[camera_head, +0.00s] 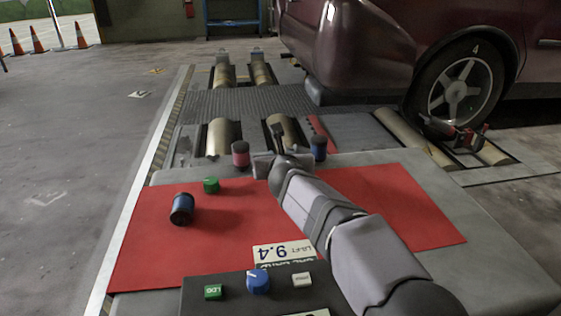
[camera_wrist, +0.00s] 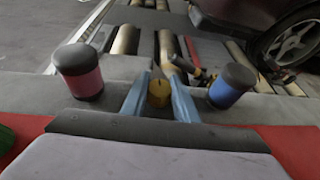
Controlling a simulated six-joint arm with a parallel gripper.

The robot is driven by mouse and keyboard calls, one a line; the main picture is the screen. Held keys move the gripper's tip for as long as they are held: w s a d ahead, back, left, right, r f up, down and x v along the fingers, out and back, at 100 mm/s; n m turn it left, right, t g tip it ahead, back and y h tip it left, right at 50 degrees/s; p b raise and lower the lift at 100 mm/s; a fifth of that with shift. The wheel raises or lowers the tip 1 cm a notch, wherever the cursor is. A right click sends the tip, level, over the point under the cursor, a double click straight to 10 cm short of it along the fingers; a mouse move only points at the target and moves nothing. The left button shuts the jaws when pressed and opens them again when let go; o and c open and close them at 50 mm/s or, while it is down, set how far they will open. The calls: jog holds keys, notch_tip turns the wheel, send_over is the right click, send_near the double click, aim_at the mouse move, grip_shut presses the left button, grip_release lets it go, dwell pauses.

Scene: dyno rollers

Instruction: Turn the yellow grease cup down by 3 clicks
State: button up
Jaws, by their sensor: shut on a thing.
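The yellow grease cup (camera_wrist: 159,94) sits between the two blue fingers of my gripper (camera_wrist: 160,80) in the wrist view, and the fingers are shut on it. A dark mark shows on its top. In the head view my gripper (camera_head: 268,163) is at the far edge of the grey bench, and its own body hides the yellow cup there. A red cup with a dark cap (camera_wrist: 78,71) stands to the left of the gripper. A blue cup with a dark cap (camera_wrist: 231,86) stands to its right.
A red mat (camera_head: 145,235) covers much of the bench. A green piece (camera_head: 211,185) and a dark blue cylinder (camera_head: 182,210) are on it. A control box (camera_head: 235,283) with a blue knob stands in front. Beyond are floor rollers (camera_head: 222,137) and a dark red car (camera_head: 370,50).

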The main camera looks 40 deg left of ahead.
dwell(0.4)
jog(key=o, duration=1.1)
jog(key=shift+c, duration=0.2)
jog(key=shift+v, duration=3.7)
jog(key=shift+r, duration=0.1)
